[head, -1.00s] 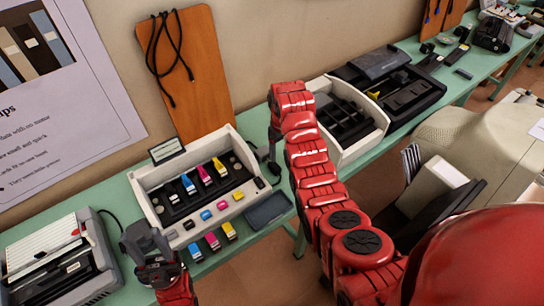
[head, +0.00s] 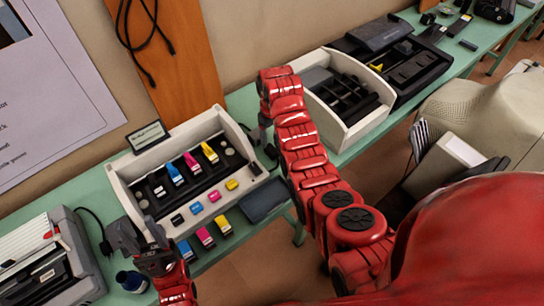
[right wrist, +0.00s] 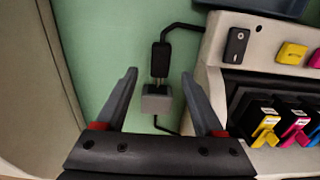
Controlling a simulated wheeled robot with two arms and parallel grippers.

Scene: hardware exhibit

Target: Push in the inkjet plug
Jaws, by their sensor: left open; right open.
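In the right wrist view a black plug (right wrist: 161,58) on a black cord lies on the green table. It points at a small grey socket block (right wrist: 157,101); a narrow gap with thin prongs shows between them, and I cannot tell whether the prongs have entered. My right gripper (right wrist: 160,80) is open, one finger on each side of the plug and block, not visibly touching them. The white inkjet printer (right wrist: 213,62) is beside them, also seen in the head view (head: 127,192). My left gripper (head: 135,235) is open and empty by the printer's front left corner.
Colored cartridges (head: 190,162) sit in the printer, with several more (head: 205,238) in front. A dark pad (head: 264,200) lies to its right. Another printer (head: 45,262) stands left and a white tray (head: 345,100) stands right.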

